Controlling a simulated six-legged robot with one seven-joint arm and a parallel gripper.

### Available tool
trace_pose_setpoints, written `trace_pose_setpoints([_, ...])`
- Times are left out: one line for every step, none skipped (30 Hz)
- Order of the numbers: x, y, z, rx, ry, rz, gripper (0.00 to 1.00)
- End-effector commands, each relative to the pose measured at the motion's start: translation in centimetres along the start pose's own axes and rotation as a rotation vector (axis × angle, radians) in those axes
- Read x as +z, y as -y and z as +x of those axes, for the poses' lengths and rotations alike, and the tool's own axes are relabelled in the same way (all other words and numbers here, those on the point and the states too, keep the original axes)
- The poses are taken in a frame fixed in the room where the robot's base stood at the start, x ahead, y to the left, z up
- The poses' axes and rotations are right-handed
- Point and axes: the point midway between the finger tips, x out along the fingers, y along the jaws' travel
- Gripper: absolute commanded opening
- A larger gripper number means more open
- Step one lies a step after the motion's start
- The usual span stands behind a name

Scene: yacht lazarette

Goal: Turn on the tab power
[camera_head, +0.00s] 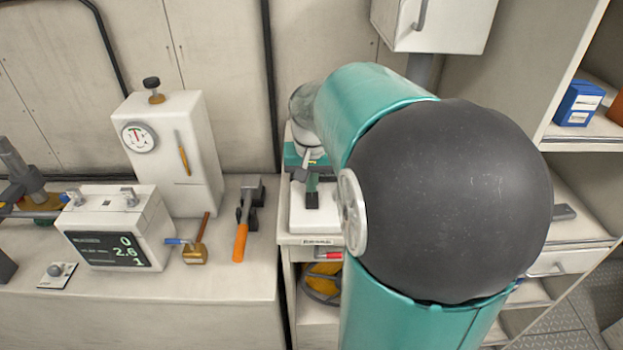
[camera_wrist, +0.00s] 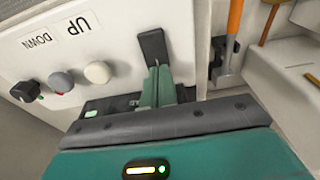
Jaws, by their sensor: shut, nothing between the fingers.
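A white control panel (camera_wrist: 110,35) with upside-down UP and DOWN labels shows in the wrist view. It carries a black knob (camera_wrist: 25,91), a grey knob with a reddish rim (camera_wrist: 60,82) and a white knob (camera_wrist: 97,72). A dark piece with a small green light (camera_wrist: 90,113) shows beside my gripper's body, partly hidden; I cannot tell whether it is the power switch. My gripper (camera_wrist: 152,46) is shut and empty, its dark tip over the panel near the white knob. I cannot tell whether it touches. In the head view my gripper (camera_head: 312,199) is over a white unit (camera_head: 298,222).
On the left counter stand a white box with a dial (camera_head: 205,150), a display unit (camera_head: 150,225), an orange-handled hammer (camera_head: 240,242) and a brass piece (camera_head: 195,254). Shelves with a blue box (camera_head: 578,103) are at right. A white cabinet (camera_head: 440,25) hangs above.

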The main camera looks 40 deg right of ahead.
Motion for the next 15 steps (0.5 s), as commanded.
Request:
trace_pose_setpoints([-0.01,0.00,-0.02,0.000,0.000,0.000,0.00])
trace_pose_setpoints([-0.01,0.00,0.00,0.000,0.001,0.000,0.00])
trace_pose_setpoints([-0.04,0.00,0.05,0.000,0.006,0.000,0.00])
trace_pose_setpoints([-0.08,0.00,0.12,0.000,0.012,0.001,0.00])
trace_pose_setpoints([-0.14,0.00,0.22,0.000,0.021,0.001,0.00])
trace_pose_setpoints([-0.19,-0.01,0.41,0.000,0.038,0.002,0.00])
trace_pose_setpoints([-0.22,-0.02,0.61,0.001,0.054,0.002,0.00])
trace_pose_setpoints([-0.32,-0.03,0.76,0.001,0.071,0.002,0.00])
trace_pose_setpoints([-0.22,-0.03,0.58,0.001,0.064,0.001,0.00])
trace_pose_setpoints([-0.21,-0.03,0.58,0.000,0.063,0.001,0.00])
trace_pose_setpoints([-0.20,-0.03,0.58,0.000,0.063,0.001,0.00])
trace_pose_setpoints([-0.19,-0.02,0.59,0.000,0.063,0.001,0.00])
trace_pose_setpoints([-0.19,-0.02,0.59,0.000,0.063,0.001,0.00])
trace_pose_setpoints([-0.18,-0.02,0.58,0.000,0.063,0.001,0.00])
trace_pose_setpoints([-0.16,-0.02,0.56,0.001,0.063,0.001,0.00])
